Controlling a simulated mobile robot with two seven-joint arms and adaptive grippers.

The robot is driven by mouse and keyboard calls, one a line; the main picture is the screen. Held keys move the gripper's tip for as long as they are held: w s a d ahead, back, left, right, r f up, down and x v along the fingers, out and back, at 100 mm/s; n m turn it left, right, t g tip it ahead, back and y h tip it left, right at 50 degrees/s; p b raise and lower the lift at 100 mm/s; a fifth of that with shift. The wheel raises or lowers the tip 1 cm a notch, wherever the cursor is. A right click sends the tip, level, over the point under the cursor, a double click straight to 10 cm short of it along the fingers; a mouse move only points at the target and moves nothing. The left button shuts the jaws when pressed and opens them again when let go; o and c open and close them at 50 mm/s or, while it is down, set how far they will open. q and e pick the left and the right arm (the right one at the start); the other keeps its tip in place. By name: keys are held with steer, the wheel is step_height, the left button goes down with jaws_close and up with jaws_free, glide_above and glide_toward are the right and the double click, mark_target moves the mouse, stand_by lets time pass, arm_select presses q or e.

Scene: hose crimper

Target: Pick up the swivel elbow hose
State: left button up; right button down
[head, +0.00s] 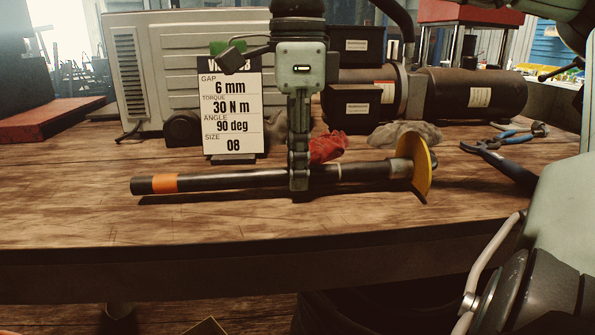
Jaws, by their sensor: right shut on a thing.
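The hose (235,180) is a long dark straight piece lying crosswise in the middle of the head view. It has an orange band near its left end. At its right end are a pale metal collar and a yellow disc-like plate (423,168). An elbow shape cannot be made out. My right gripper (299,183) points down from above and is shut on the hose near its middle. The hose is roughly level, with its shadow close beneath; whether it touches the table is unclear. My left gripper is not in view.
A sign (232,112) with gap, torque, angle and size values stands behind the hose. A red cloth (327,147), a grey cloth (405,134) and blue-handled pliers (500,160) lie nearby. Dark machine units (470,95) stand behind. The wooden table (80,215) is clear at front left.

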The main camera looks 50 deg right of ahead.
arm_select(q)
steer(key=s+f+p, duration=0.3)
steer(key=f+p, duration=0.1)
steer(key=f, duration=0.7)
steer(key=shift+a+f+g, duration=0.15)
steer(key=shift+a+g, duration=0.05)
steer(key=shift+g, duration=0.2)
arm_select(e)
step_height(320, 180, up, 27)
steer(key=shift+f, duration=0.15)
